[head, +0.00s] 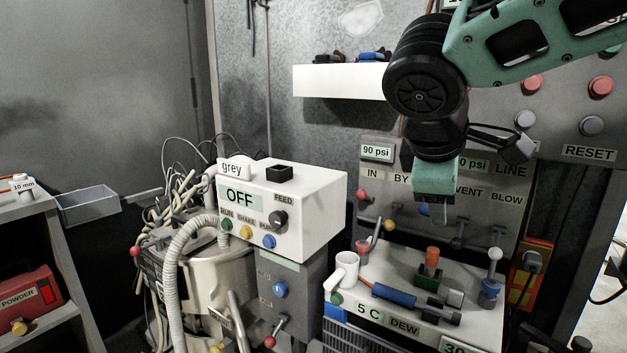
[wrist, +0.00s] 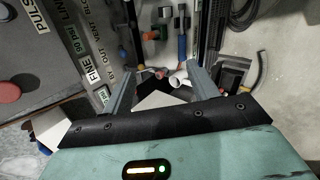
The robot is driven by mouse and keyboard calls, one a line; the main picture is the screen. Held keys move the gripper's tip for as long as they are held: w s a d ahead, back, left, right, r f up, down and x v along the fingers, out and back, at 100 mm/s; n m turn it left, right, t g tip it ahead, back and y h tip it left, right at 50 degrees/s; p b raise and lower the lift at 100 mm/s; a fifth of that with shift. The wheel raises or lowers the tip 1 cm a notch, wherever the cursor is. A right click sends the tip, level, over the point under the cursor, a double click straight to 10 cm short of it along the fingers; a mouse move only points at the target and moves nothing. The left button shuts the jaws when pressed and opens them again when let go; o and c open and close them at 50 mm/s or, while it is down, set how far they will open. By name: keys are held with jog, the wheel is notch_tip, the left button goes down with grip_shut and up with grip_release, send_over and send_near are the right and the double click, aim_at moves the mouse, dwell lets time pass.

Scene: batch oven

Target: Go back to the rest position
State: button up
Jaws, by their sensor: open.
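My gripper (head: 436,215) hangs from the arm at the upper right in the head view, in front of the grey valve panel (head: 385,178) and above the white-topped bench unit (head: 460,322). Its fingers are partly hidden in that view. In the wrist view my gripper (wrist: 160,80) shows two grey fingers spread apart with nothing held between them. A white cup (head: 346,270) stands on the bench unit, below and left of the gripper. It also shows beyond the fingers in the wrist view (wrist: 178,80).
A blue-handled tool (head: 394,295), an orange piece in a green block (head: 431,262) and a blue-based post (head: 490,285) are on the unit. The white OFF box (head: 310,208) stands left. A white shelf (head: 335,82) is behind the arm. The button panel (head: 560,120) is right.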

jog(key=s+a+f+m+g+y, duration=0.2)
jog(key=s+f+g+y, duration=0.1)
jog(key=s+f, duration=0.7)
jog(key=s+a+f+m+g+y, duration=0.25)
jog(key=s+f, duration=0.45)
jog(key=s, duration=0.4)
notch_tip(320, 180, up, 17)
jog(key=s+p, duration=0.1)
jog(key=p, duration=1.6)
jog(key=shift+g+p, duration=0.3)
jog(key=shift+g, duration=0.05)
jog(key=shift+s+d+f+m, duration=0.1)
jog(key=shift+m, duration=0.15)
